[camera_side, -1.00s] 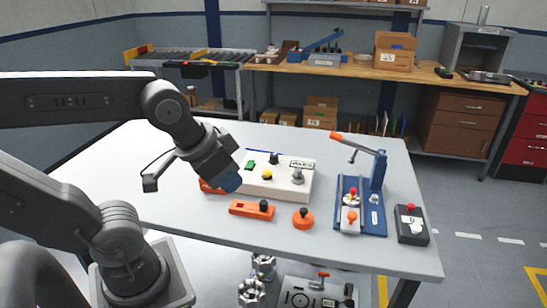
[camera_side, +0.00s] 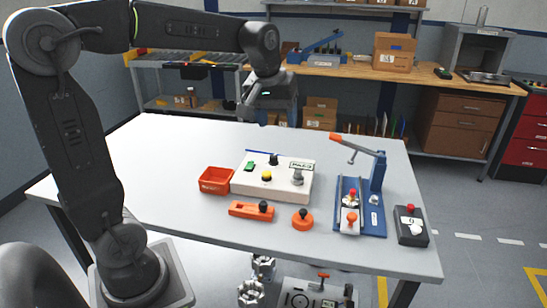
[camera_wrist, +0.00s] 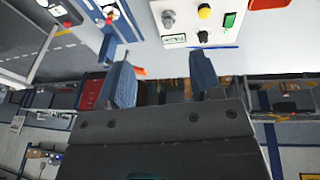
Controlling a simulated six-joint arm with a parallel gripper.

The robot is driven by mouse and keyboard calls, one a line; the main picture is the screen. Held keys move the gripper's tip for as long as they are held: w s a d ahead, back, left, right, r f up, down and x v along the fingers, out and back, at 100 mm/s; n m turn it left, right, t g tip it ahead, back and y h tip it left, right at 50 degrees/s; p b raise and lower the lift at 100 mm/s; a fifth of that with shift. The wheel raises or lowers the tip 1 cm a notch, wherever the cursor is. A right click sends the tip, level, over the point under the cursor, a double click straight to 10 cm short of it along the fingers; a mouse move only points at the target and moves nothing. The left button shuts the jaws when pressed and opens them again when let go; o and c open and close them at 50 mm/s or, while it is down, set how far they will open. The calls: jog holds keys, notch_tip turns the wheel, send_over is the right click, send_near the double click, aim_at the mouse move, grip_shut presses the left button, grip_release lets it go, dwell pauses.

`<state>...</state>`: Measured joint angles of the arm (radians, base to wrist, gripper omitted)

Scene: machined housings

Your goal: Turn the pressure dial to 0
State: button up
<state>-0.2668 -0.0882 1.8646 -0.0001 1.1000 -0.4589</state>
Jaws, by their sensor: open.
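A white control panel (camera_side: 275,180) lies on the table. It carries a green switch (camera_side: 249,167), a black knob (camera_side: 273,160), a yellow button (camera_side: 266,176) and a grey knob (camera_side: 297,178). A dark box (camera_side: 411,226) with a red button and a white knob (camera_side: 417,230) stands at the right. I cannot tell which knob is the pressure dial, and no scale is readable. My gripper (camera_wrist: 160,55) is open and empty, high above the table's back part. In the wrist view the grey knob (camera_wrist: 168,18) and black knob (camera_wrist: 203,36) show beyond the fingertips.
An orange tray (camera_side: 204,187) is left of the panel. An orange block (camera_side: 243,210) and an orange round piece (camera_side: 302,222) lie in front. A blue toggle-clamp fixture (camera_side: 378,180) stands to the right. The table's left part is clear.

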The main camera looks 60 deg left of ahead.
jog(key=w+a+f+n+g, duration=0.2)
jog(key=w+a+f+n, duration=0.25)
jog(key=w+a, duration=0.45)
jog(key=n, duration=0.5)
send_over(273, 156)
notch_tip(273, 156, down, 7)
jog(key=shift+g+h, duration=0.4)
notch_tip(273, 156, down, 13)
jog(key=shift+w+f, duration=0.1)
jog(key=shift+c, duration=0.4)
jog(key=c, duration=0.9)
jog(key=shift+o, duration=0.3)
